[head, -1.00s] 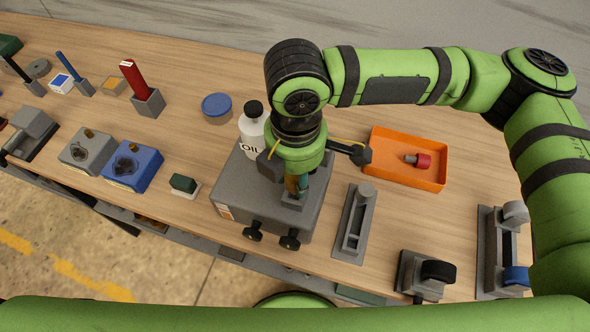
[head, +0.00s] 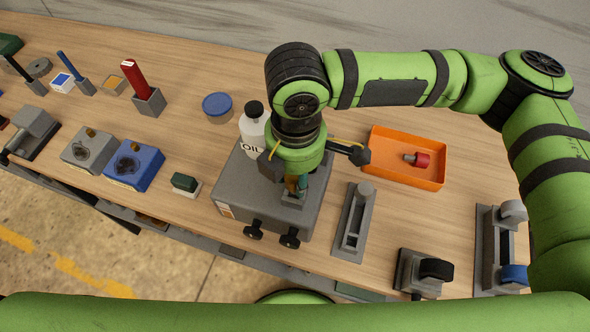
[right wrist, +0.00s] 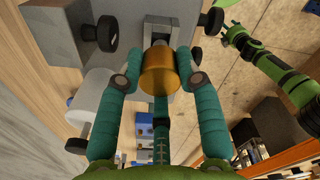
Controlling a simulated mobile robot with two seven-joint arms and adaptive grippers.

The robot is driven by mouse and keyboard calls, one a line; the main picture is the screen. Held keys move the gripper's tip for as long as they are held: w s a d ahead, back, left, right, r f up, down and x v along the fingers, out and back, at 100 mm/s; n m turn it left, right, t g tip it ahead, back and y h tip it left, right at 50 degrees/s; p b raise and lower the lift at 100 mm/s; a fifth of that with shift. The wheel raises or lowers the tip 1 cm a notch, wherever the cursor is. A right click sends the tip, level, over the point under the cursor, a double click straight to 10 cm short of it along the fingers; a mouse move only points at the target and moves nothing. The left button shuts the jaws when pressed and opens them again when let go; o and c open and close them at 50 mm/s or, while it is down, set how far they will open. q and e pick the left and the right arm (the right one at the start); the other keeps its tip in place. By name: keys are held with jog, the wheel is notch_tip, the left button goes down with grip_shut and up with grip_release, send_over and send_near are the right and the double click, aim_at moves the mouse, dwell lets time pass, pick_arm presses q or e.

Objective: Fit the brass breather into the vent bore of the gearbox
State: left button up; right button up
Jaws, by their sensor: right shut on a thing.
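The gearbox is a grey box (head: 240,185) with black knobs on its front side, near the middle of the bench. My right gripper (head: 297,184) points down over its right part. It is shut on the brass breather, a gold cylinder (right wrist: 160,72) between the two teal fingers in the right wrist view. The breather is in line with a grey raised block (right wrist: 160,32) on the gearbox top. The vent bore itself is hidden, and I cannot tell whether the breather touches it. My left gripper (right wrist: 233,36) shows small in the right wrist view, away from the gearbox.
A white oil bottle (head: 254,128) stands right behind the gearbox. An orange tray (head: 405,178) with a red-ended part (head: 419,160) lies to the right. A grey slotted fixture (head: 353,225) stands close to the gearbox's right side. A green-topped block (head: 185,184) sits at its left.

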aim_at(295, 186)
jog(key=shift+p, duration=0.55)
dwell(0.6)
jog(key=shift+p, duration=0.3)
jog(key=shift+f+b, duration=0.95)
jog(key=shift+f, duration=1.1)
jog(key=o, duration=1.2)
notch_tip(295, 186, up, 12)
jog(key=shift+r, duration=0.1)
jog(key=shift+s, duration=0.1)
